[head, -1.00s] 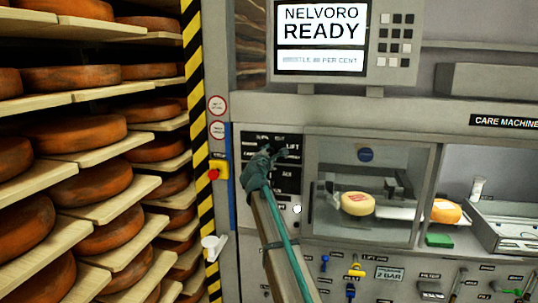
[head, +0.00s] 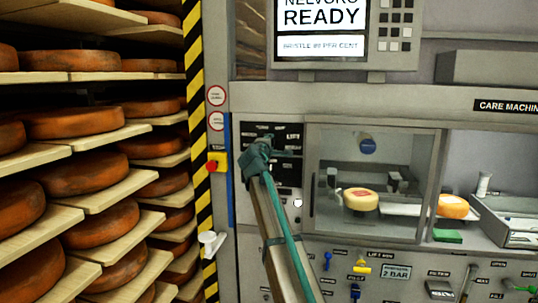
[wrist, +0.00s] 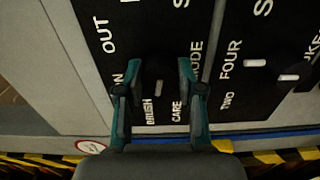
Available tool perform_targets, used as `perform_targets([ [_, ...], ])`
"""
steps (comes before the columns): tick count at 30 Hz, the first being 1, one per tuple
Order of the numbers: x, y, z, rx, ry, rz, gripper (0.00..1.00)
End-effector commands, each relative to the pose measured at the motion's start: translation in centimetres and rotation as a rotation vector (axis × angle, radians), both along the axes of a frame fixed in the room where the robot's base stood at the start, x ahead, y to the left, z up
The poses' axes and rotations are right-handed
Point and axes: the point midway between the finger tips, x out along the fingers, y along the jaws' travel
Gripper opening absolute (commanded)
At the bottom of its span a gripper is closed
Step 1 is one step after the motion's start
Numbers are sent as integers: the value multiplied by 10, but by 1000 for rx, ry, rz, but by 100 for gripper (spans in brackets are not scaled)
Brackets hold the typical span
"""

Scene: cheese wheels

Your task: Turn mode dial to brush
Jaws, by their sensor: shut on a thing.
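The mode dial (wrist: 158,72) is a small dark knob on a black panel (head: 289,136), between my fingers in the wrist view. White labels MODE, BRUSH and CARE stand around it. A small pale mark shows on the dial's lower side, toward the BRUSH and CARE labels; I cannot tell which it points at. My gripper (wrist: 158,78), with teal fingers, is shut on the dial, one finger on each side. In the head view my gripper (head: 258,158) covers the dial and part of the panel.
Other dials (wrist: 289,77) sit beside it on the panel. A display (head: 322,20) reads NELVORO READY above. A glazed chamber holds a cheese wheel (head: 360,199). A red button on a yellow box (head: 213,164) is left of the panel. Cheese shelves (head: 110,195) fill the left.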

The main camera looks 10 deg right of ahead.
Motion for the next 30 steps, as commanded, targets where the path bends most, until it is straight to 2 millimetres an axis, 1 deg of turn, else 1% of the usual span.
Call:
perform_targets([
  [1,1,0,-5,28,-13,0,2],
  [10,0,0,-2,147,-59,-1,2],
  [26,0,0,0,172,-69,-1,2],
  [27,0,0,0,172,-69,-1,42],
  [29,0,0,0,171,-68,-1,52],
  [30,0,0,0,171,-68,-1,59],
])
